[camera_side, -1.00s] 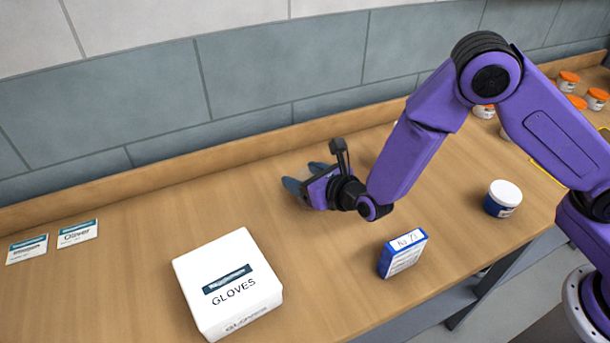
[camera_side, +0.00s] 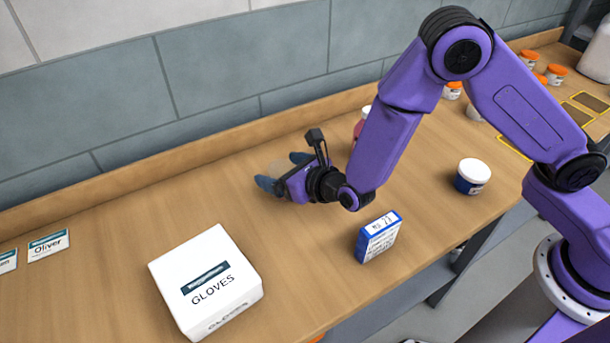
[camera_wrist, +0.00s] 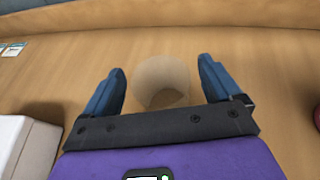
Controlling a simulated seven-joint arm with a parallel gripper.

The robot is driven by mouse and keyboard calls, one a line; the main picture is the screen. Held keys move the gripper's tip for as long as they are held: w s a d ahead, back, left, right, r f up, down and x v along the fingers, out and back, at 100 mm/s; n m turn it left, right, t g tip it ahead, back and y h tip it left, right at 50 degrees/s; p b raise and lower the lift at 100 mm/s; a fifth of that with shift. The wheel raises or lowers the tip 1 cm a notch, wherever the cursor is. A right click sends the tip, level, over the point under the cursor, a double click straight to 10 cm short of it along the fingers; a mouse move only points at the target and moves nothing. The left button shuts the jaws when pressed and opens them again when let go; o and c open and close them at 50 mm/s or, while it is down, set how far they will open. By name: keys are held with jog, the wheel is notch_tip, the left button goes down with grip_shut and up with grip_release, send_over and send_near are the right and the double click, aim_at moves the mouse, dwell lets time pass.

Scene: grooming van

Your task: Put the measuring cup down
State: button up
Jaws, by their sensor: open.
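The measuring cup (camera_wrist: 162,82) is a clear, faintly tinted round vessel standing on the wooden bench, seen from above in the wrist view. It is between the two blue fingers of my gripper (camera_wrist: 161,70), with a visible gap on each side. In the side view my gripper (camera_side: 281,173) is low over the bench near the wall, with its fingers spread. The cup there is only a faint pale shape (camera_side: 284,166) by the fingers, partly hidden by them.
A white gloves box (camera_side: 207,281) stands front left. A blue-and-white carton (camera_side: 378,237) and a white-lidded blue jar (camera_side: 472,177) stand to the right. A red container (camera_side: 358,128) is partly behind my arm.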

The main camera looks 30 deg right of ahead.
jog(key=v, duration=1)
jog(key=s+d+r+m+g+h, duration=0.2)
jog(key=d+r+m+h, duration=0.15)
jog(key=d+m, duration=0.55)
jog(key=s+d+r+m+g+h, duration=0.25)
jog(key=d+m+h, duration=0.3)
jog(key=d, duration=0.45)
jog(key=s+d+r+m+g+y, duration=0.2)
jog(key=s+m+g+y, duration=0.4)
jog(key=s+m, duration=0.6)
jog(key=s+d+g, duration=0.1)
jog(key=s+g, duration=0.1)
jog(key=s, duration=0.4)
jog(key=shift+s+d, duration=0.2)
jog(key=shift+s, duration=0.05)
